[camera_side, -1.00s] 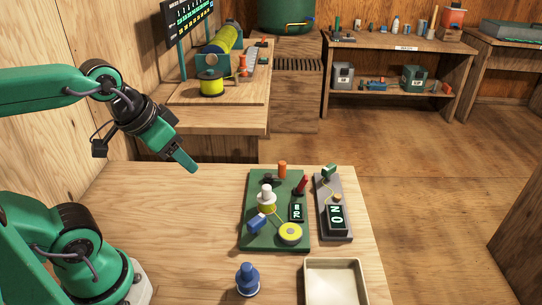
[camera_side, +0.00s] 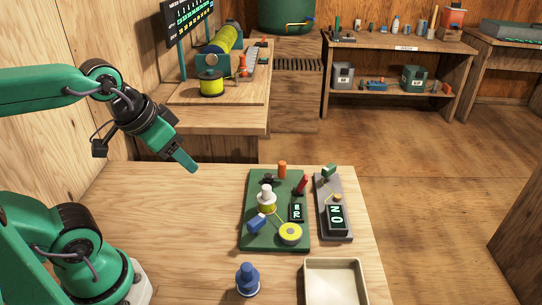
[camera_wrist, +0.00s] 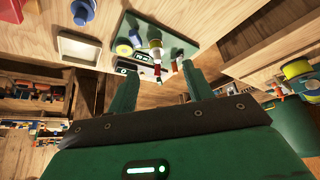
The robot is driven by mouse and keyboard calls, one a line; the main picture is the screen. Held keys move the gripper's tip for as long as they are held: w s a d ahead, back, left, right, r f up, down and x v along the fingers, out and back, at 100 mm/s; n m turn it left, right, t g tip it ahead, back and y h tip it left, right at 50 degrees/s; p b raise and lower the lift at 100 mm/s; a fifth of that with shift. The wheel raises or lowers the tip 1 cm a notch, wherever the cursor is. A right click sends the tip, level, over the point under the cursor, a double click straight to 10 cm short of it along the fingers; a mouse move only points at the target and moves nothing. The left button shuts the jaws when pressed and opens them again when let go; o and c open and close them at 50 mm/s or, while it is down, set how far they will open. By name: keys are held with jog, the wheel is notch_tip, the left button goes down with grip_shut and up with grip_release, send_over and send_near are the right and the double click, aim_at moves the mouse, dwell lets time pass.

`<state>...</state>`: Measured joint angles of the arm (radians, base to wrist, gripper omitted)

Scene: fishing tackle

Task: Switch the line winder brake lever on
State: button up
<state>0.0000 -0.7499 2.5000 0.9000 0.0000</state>
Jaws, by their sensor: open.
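A green board (camera_side: 252,236) on the table carries a white-topped yellow spool (camera_side: 266,205), a yellow disc (camera_side: 291,234), a blue block (camera_side: 257,222), an orange cylinder (camera_side: 282,169), a tilted red lever (camera_side: 301,186) and a small black display (camera_side: 297,213). Beside it, a grey plate (camera_side: 347,229) bears a green-ended lever (camera_side: 328,171) and a black display (camera_side: 337,220) with "ON"-like lettering. I cannot tell which lever is the brake. My gripper (camera_side: 190,167) is above the table, left of the board, touching nothing. The wrist view shows its two fingers (camera_wrist: 160,70) apart and empty.
A blue knobbed piece (camera_side: 247,281) and a shallow cream tray (camera_side: 335,284) stand at the table's front. The table's left half is mostly clear. A bench with a winder and display (camera_side: 188,21) stands behind; shelves (camera_side: 392,46) are farther back.

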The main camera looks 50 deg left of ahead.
jog(key=shift+w+r, duration=0.15)
jog(key=shift+w, duration=0.05)
grip_shut()
jog(key=w+d+r+m+g, duration=0.2)
jog(key=w, duration=0.9)
jog(key=w+d+r+m+g, duration=0.1)
jog(key=w+d+m, duration=0.15)
jog(key=w, duration=0.75)
jog(key=w+d+f+m+g, duration=0.1)
jog(key=w+d+f+m, duration=0.1)
jog(key=w+f, duration=0.5)
jog(key=w+d+f+m+g, duration=0.2)
jog(key=w+d+f, duration=0.1)
jog(key=w+f, duration=0.4)
jog(key=shift+w+d, duration=0.35)
jog(key=shift+w, duration=0.2)
jog(key=shift+m, duration=0.25)
